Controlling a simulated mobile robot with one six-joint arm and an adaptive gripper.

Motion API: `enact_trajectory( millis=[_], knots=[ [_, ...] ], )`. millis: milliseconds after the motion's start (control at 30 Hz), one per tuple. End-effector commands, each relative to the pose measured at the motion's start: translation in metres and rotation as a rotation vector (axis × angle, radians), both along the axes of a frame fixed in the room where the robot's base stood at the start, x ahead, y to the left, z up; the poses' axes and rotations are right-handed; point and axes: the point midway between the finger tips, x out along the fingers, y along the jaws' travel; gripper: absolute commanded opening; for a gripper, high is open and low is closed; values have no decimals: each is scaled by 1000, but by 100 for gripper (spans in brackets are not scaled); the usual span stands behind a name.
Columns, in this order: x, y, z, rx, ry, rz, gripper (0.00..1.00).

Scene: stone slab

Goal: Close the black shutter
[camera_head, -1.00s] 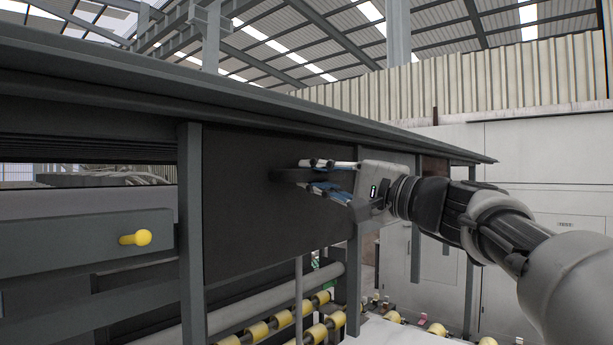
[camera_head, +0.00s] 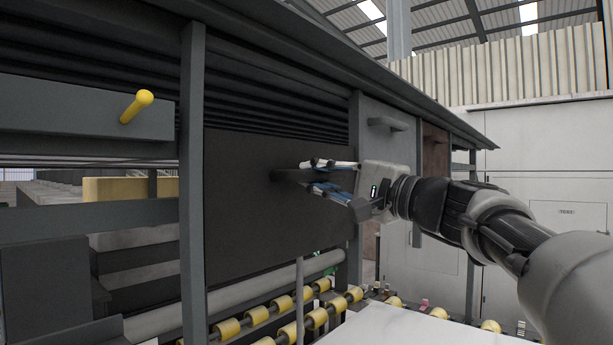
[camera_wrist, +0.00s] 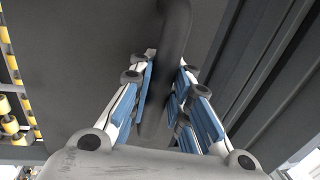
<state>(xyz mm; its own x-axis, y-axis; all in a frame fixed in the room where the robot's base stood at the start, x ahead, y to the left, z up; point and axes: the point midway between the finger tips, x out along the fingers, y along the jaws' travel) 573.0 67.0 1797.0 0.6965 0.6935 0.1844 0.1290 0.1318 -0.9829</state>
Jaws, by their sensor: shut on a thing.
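The black shutter (camera_head: 240,215) is a flat dark panel between two grey posts, with slatted dark structure showing above its top edge. Its dark handle (camera_head: 287,175) sticks out on the right part of the panel. My gripper (camera_head: 322,176) reaches in from the right and is shut on this handle. In the wrist view, the blue-padded fingers (camera_wrist: 160,95) lie on both sides of the dark handle (camera_wrist: 172,45), with the panel behind. Below the panel's lower edge, an opening shows rollers.
Yellow rollers (camera_head: 257,314) and a pale slab (camera_head: 400,330) lie below. A yellow knob (camera_head: 137,106) juts from a grey beam at the left. A grey panel with its own handle (camera_head: 388,124) is to the right. Grey posts (camera_head: 192,200) flank the shutter.

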Motion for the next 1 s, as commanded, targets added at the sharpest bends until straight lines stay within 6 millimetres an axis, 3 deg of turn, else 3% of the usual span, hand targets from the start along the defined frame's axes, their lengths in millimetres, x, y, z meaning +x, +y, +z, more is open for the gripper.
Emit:
enact_trajectory(
  millis=[33,100,400,600,967,1000],
  knots=[
    [0,0,-25,0,1,1,0],
    [0,0,-42,0,1,1,0],
    [0,0,-99,-1,0,0,0],
    [0,0,-112,-1,-1,0,0],
    [1,0,-116,-6,7,0,0],
    [1,-1,-117,-6,7,0,18]
  ],
)
